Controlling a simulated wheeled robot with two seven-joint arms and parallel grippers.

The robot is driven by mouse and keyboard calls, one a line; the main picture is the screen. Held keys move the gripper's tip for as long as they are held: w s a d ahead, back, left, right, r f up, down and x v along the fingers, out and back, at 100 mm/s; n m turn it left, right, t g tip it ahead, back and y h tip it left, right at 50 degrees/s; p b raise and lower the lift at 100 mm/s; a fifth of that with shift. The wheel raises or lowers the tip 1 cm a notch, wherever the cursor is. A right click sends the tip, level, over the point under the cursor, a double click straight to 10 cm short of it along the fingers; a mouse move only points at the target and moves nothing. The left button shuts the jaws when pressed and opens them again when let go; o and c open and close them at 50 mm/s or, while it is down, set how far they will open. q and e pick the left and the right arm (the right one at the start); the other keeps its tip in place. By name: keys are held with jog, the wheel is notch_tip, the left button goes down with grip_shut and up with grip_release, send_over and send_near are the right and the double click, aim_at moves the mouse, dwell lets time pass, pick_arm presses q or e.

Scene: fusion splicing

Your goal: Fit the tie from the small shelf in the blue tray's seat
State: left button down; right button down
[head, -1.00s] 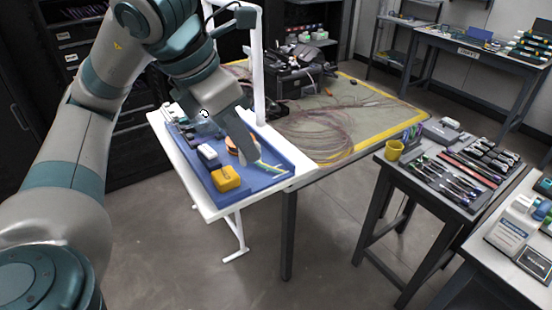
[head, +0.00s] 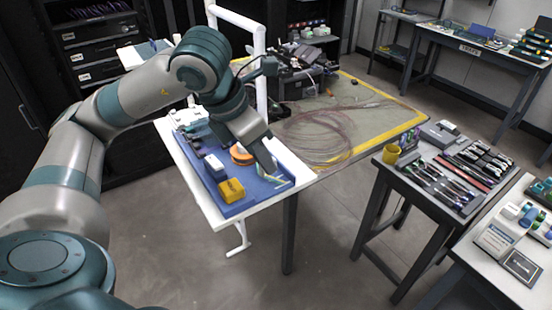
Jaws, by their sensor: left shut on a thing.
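The blue tray (head: 256,201) lies on a white stand beside the workbench. My left gripper (head: 271,170) points down over the tray's right end. It is shut, and its fingertips hide most of what it holds, seemingly the tie. Thin pale strips (head: 283,183) show at and below the fingertips; I cannot tell which of them is the tie or whether it touches the seat. The seat itself cannot be made out. My right gripper is not in view.
In the tray are a yellow block (head: 231,190), a white-topped box (head: 214,165) and an orange round thing (head: 241,154). A white upright frame (head: 260,75) stands behind my left gripper. Loose fibre (head: 320,135) lies on the workbench. A tool table (head: 440,180) stands at right.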

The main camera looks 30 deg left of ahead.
pick_arm(q)
jog(key=shift+w+a+f+p, duration=0.15)
jog(key=shift+w+p, duration=0.3)
jog(key=shift+p, duration=0.65)
jog(key=w+f, duration=0.2)
jog(key=w, duration=0.1)
jog(key=w+f+p, duration=0.1)
jog(key=w, duration=0.1)
jog(key=shift+a+f, duration=0.2)
jog(key=shift+a, duration=0.1)
jog(key=shift+s, duration=0.1)
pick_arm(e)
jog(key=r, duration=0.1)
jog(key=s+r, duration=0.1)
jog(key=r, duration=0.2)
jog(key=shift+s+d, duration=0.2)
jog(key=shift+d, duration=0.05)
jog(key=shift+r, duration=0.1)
